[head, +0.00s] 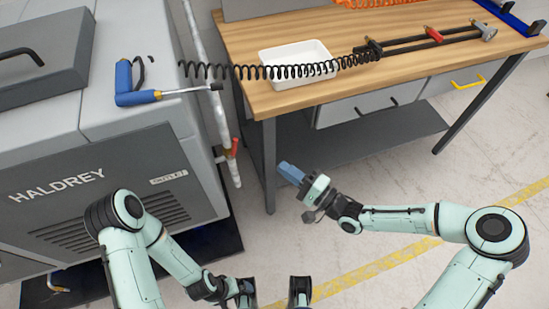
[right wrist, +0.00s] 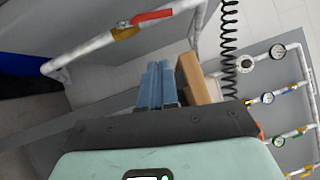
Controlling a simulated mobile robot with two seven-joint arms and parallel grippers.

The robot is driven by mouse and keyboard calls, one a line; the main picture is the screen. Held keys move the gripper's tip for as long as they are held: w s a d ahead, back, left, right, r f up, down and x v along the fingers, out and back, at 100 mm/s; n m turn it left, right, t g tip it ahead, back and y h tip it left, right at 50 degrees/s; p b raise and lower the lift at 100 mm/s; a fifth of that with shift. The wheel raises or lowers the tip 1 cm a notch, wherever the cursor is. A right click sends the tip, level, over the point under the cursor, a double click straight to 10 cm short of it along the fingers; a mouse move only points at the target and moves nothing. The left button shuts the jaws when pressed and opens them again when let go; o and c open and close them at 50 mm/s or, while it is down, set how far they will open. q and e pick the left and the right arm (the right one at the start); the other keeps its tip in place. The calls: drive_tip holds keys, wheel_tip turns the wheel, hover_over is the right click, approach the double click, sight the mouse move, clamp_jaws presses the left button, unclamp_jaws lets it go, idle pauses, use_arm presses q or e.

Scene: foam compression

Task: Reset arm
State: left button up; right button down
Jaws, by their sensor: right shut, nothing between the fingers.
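My right gripper (head: 288,171) is in the middle of the head view, in the air in front of the wooden workbench (head: 405,78). Its blue fingers are shut and empty. They also show side by side in the right wrist view (right wrist: 157,86), with nothing between them. My left arm comes in at the lower left of the head view.
A grey HALDREY machine (head: 100,185) stands at left with a blue-handled tool (head: 138,90) on top. A pipe with a red lever (head: 234,147) runs beside it. A white tray (head: 297,50) and a black coiled hose (head: 228,73) are at the bench. Floor right of centre is clear.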

drive_tip(key=shift+s+d, duration=0.35)
drive_tip(key=shift+d, duration=0.05)
drive_tip(key=shift+f, duration=0.1)
